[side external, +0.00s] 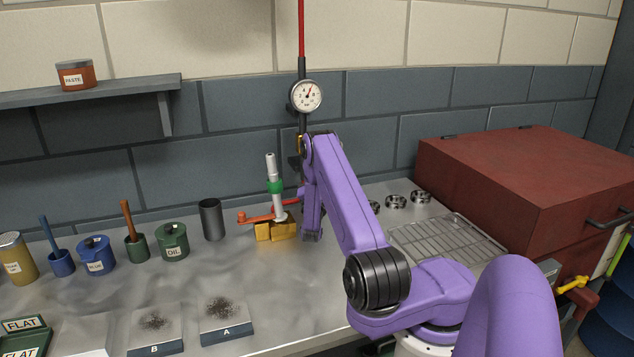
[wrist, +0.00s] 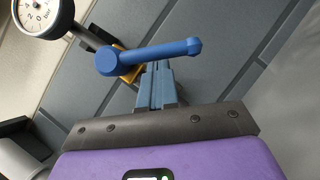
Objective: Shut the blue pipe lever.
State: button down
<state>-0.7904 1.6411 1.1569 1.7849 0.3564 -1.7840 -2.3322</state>
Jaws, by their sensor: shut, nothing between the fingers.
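The blue pipe lever (wrist: 155,53) shows in the wrist view, with its round hub at left and its rounded free end at right. It lies at a slant to the pipe, neither clearly along nor square across it. A yellow brass valve body (wrist: 132,73) shows behind it. My gripper (wrist: 157,68) is shut and empty, its fingers pointing at the lever's middle. The fingertips are at or just beneath the lever; I cannot tell whether they touch. In the side external view, my purple arm hides the lever and the fingertips.
A round gauge (side external: 307,95) sits on the wall pipe (side external: 301,30) above the valve. Left of my arm, a white-and-green upright part (side external: 274,187) with a red arm stands on a yellow block (side external: 276,231). A wire rack (side external: 447,241) and red box (side external: 530,175) are right.

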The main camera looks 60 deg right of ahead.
jog(key=shift+s+d+r, duration=0.2)
jog(key=shift+s+d, duration=0.1)
jog(key=shift+d, duration=0.1)
dwell(0.8)
jog(key=shift+s+d+r, duration=0.6)
jog(key=shift+d+r, duration=0.05)
jog(key=shift+r, duration=0.15)
jog(key=shift+s+d+r, duration=0.6)
jog(key=shift+r, duration=0.25)
jog(key=s+a+f, duration=0.5)
jog(key=s+a, duration=0.1)
jog(key=shift+f, duration=0.3)
dwell(0.4)
dwell(0.3)
